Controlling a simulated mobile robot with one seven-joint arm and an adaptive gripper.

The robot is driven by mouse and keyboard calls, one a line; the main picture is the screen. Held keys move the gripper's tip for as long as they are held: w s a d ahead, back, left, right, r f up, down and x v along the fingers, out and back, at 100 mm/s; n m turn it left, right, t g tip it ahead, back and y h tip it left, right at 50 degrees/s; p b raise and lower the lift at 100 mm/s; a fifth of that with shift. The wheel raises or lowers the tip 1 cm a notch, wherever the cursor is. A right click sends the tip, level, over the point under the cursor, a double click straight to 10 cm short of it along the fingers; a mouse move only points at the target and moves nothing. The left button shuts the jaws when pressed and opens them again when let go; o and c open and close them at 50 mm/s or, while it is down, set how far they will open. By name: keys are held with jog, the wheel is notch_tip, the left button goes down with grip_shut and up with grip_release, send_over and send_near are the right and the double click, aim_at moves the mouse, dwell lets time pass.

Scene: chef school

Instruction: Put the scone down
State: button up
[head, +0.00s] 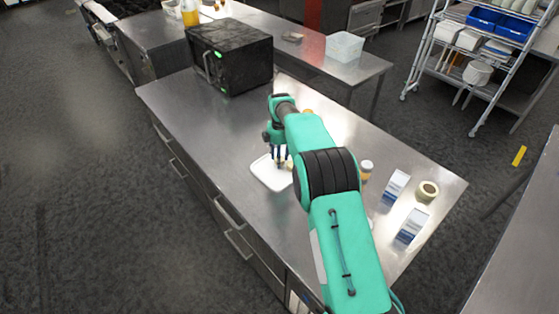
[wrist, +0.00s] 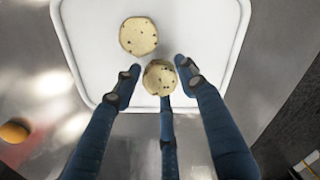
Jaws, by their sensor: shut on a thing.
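My gripper (wrist: 160,80) is shut on a pale round scone (wrist: 160,77) with dark specks, its fingers around the scone's edge. The held scone is over the near part of a white tray (wrist: 85,55); I cannot tell whether it touches the tray. A second speckled scone (wrist: 138,36) lies on the tray, just beyond and left of the held one. In the head view my gripper (head: 279,157) points down over the white tray (head: 268,178) on the steel counter. My arm hides part of the tray there.
A black oven (head: 230,55) stands at the counter's far left. An orange-brown round thing (wrist: 14,131) lies beside the tray. The counter left of the tray is clear.

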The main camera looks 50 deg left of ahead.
jog(key=shift+f, duration=0.65)
jog(key=shift+f, duration=0.1)
jog(key=o, duration=1.2)
jog(key=shift+c, duration=0.2)
notch_tip(320, 180, up, 12)
jog(key=shift+r, duration=0.2)
dwell(0.4)
